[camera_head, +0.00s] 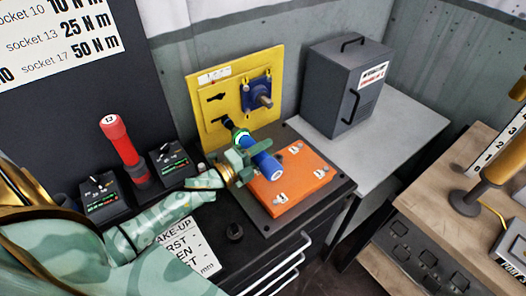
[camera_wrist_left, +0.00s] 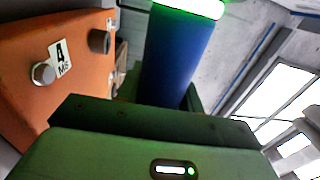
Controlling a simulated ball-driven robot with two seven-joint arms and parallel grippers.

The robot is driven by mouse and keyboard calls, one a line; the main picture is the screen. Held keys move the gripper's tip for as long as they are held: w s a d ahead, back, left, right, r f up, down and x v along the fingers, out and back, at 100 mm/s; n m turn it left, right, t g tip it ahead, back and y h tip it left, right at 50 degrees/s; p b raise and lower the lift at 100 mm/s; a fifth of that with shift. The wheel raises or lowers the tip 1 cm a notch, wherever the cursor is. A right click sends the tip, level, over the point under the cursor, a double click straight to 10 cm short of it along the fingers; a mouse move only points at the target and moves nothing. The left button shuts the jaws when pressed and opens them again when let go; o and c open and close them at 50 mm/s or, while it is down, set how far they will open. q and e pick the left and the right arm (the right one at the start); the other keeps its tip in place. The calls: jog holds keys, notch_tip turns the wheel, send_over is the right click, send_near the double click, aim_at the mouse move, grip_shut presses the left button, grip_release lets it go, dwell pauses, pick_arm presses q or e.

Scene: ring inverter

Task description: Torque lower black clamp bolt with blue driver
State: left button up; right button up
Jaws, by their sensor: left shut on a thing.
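My left gripper (camera_head: 243,163) is shut around the blue driver (camera_head: 266,164), which also fills the upper middle of the left wrist view (camera_wrist_left: 176,58). The driver lies roughly level, its dark nose pointing at the lower part of the yellow panel (camera_head: 199,92). A green ring glows near its front end. The nose meets or nearly meets a small black part (camera_head: 228,122) low on the panel; I cannot tell whether it is seated on the bolt. A blue clamp (camera_head: 252,97) with a protruding metal end sits higher on the panel. My right gripper is not in view.
An orange block (camera_head: 294,190) with numbered bolts lies just below the driver; it also shows in the left wrist view (camera_wrist_left: 25,75). A red driver (camera_head: 120,140) stands left, by black socket units (camera_head: 170,160). A grey cabinet (camera_head: 340,85) stands back right.

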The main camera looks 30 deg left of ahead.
pick_arm(q)
jog(key=shift+w+a+r, duration=0.15)
jog(key=shift+w+a, duration=0.15)
jog(key=shift+a, duration=0.3)
jog(key=shift+w+a+r, duration=0.1)
jog(key=shift+w+a, duration=0.15)
jog(key=shift+a, duration=0.35)
dwell(1.8)
dwell(0.5)
jog(key=shift+s+d, duration=0.25)
jog(key=shift+d, duration=0.35)
jog(key=shift+s+d, duration=0.25)
jog(key=shift+d, duration=0.3)
jog(key=shift+s+d+f+p, duration=0.1)
jog(key=shift+s+d+p, duration=0.15)
jog(key=shift+d, duration=0.4)
jog(key=shift+s+d+p, duration=0.25)
jog(key=shift+d, duration=0.35)
